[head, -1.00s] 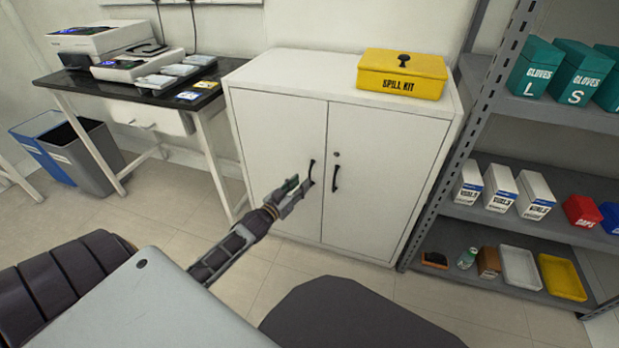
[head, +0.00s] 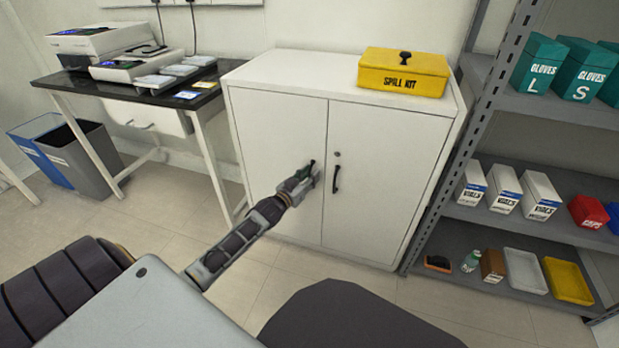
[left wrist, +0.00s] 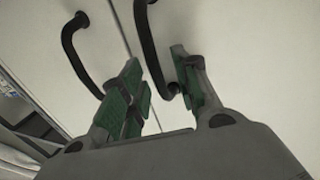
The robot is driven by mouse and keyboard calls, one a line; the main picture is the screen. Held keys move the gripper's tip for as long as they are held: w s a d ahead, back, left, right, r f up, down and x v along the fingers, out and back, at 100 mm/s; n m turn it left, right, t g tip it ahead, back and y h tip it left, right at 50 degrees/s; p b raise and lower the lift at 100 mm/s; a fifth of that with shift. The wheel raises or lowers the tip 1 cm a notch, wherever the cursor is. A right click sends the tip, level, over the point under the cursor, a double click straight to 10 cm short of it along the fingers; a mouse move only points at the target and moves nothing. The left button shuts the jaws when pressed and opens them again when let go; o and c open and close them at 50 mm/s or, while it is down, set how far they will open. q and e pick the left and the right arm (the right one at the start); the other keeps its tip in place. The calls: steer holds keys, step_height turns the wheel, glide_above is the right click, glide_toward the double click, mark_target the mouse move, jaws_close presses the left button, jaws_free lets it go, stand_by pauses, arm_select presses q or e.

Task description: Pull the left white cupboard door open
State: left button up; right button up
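The white cupboard's left door (head: 278,135) is closed, flush with the right door (head: 378,180). My left gripper (head: 308,180) is at the left door's dark handle, covering most of it in the head view. In the left wrist view, my left gripper (left wrist: 160,88) is open, with a green-padded finger on each side of the left door's handle (left wrist: 152,55). The handle lies closer to the right-hand finger; a gap shows on the other side. The right door's handle (head: 335,180) is free, and it also shows in the left wrist view (left wrist: 75,50). My right gripper is not in view.
A yellow spill kit box (head: 403,73) sits on the cupboard top. A grey shelf unit (head: 540,108) stands close on the right. A black-topped table (head: 130,88) stands on the left, with bins (head: 85,160) beneath. The floor before the cupboard is partly clear.

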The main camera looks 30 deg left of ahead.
arm_select(q)
steer(key=shift+c, duration=0.4)
jaws_close()
steer(key=shift+d, duration=0.1)
steer(key=shift+s, duration=0.15)
